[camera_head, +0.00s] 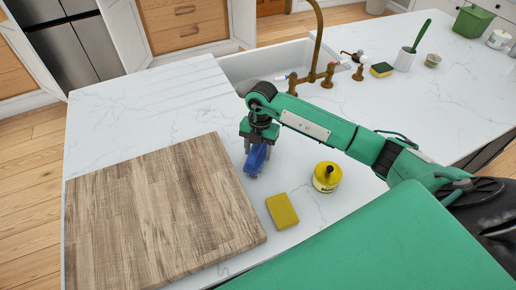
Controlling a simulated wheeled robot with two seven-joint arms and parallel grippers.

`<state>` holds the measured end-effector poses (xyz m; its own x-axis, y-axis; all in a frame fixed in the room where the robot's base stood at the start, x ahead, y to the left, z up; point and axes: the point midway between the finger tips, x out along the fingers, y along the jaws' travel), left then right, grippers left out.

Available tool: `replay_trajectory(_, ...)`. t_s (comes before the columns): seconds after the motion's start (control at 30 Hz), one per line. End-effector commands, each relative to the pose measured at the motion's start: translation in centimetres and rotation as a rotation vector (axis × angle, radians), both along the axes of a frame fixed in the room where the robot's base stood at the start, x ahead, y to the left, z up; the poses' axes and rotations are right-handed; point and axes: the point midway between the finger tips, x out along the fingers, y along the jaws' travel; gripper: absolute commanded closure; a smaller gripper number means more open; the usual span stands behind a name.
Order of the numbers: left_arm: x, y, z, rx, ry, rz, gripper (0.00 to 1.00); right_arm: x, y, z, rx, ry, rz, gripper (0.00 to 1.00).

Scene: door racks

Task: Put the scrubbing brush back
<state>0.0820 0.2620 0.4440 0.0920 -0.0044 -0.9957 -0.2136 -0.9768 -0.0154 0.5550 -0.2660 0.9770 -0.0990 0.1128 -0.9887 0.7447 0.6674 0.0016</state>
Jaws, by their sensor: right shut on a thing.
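A blue object (256,160), which looks like the scrubbing brush, is gripped by my right gripper (257,146). The gripper is shut on it and points down over the white counter, just right of the wooden board. The brush hangs below the jaws. I cannot tell whether its lower end touches the counter. The jaws hide its upper part. My left gripper is not in view.
A wooden board (150,215) lies at the left. Behind are the sink (265,62), brass tap (316,50), another sponge (382,69), and a white holder (404,60) with a green-handled tool.

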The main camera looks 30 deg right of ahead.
Motion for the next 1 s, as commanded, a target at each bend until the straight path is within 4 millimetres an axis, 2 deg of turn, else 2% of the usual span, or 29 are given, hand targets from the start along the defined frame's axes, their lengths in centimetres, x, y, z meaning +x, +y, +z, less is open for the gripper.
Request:
replay_trajectory(0.1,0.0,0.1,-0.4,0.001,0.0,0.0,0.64,0.0,0.0,-0.4,0.0,0.0,0.0,0.73)
replay_trajectory(0.13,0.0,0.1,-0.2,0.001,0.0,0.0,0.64,0.0,0.0,-0.3,0.0,0.0,0.0,0.42)
replay_trajectory(0.2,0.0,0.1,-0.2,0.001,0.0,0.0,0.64,0.0,0.0,-0.3,0.0,0.0,0.0,0.28)
replay_trajectory(0.23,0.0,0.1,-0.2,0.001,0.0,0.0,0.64,0.0,0.0,-0.3,0.0,0.0,0.0,0.26)
replay_trajectory(0.57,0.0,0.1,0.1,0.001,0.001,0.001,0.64,0.0,0.0,0.1,0.0,0.0,0.0,0.26)
replay_trajectory(0.63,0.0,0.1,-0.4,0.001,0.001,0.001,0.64,0.1,-0.1,0.5,-0.001,-0.002,0.0,0.26)
replay_trajectory(0.77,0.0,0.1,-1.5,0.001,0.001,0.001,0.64,0.4,-0.4,2.5,-0.002,-0.006,0.001,0.26)
replay_trajectory(1.0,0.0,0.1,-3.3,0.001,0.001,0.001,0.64,0.9,-1.0,7.8,-0.001,-0.005,0.001,0.26)
